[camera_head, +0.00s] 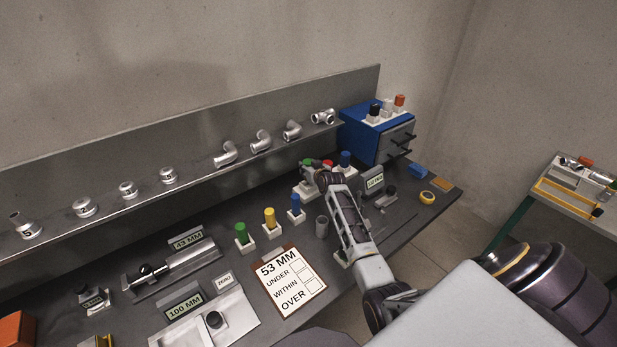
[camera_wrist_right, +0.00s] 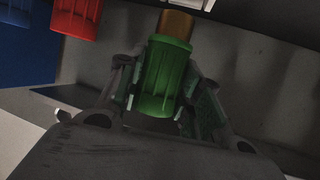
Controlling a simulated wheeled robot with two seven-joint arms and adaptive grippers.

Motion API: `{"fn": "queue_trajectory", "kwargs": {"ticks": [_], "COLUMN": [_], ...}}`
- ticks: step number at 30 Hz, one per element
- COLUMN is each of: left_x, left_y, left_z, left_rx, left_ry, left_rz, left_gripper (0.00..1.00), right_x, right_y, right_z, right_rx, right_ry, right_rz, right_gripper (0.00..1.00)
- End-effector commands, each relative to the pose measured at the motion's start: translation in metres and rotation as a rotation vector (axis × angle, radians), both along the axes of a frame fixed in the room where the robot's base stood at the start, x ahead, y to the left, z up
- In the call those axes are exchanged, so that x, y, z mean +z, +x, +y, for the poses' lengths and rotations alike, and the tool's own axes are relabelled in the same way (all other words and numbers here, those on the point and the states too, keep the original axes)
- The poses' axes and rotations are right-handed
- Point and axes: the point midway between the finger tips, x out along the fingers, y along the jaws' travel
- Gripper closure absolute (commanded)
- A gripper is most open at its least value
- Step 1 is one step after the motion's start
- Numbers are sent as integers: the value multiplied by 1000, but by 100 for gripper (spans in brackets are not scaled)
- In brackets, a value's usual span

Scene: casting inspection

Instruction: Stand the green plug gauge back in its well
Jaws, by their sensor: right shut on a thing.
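My right gripper (camera_head: 310,172) is at the back of the bench, by the back row of gauges. In the wrist view, its fingers (camera_wrist_right: 165,95) are shut on the ribbed green handle of the green plug gauge (camera_wrist_right: 167,65). A brass-coloured part shows beyond the handle. In the head view, the green plug gauge (camera_head: 308,162) shows as a small green patch at the gripper. A white well block (camera_head: 300,191) is just below the gripper, partly hidden by it. I cannot tell whether the gauge touches a well. My left gripper is out of view.
A red gauge (camera_head: 327,163) and a blue gauge (camera_head: 346,158) stand close to the right of the gripper. In front are another green gauge (camera_head: 241,231), a yellow gauge (camera_head: 269,217) and a blue gauge (camera_head: 295,204) in white blocks.

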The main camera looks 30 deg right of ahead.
Motion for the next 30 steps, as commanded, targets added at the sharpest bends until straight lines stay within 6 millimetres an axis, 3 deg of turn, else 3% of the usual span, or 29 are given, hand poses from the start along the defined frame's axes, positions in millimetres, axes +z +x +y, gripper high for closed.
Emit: {"fn": "queue_trajectory", "kwargs": {"ticks": [16, 27, 28, 30], "left_x": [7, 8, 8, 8], "left_y": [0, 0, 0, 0], "left_z": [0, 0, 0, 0], "left_rx": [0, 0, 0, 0], "left_ry": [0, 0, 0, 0], "left_rz": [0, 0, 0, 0], "left_gripper": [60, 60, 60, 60], "right_x": [-40, -46, -46, -46], "right_y": [0, 0, 0, 0], "right_z": [0, 0, 0, 0], "right_rx": [0, 0, 0, 0], "right_ry": [-1, 0, 0, 0], "right_rz": [1, -1, 0, 0], "right_gripper": [90, 90, 61, 52]}}
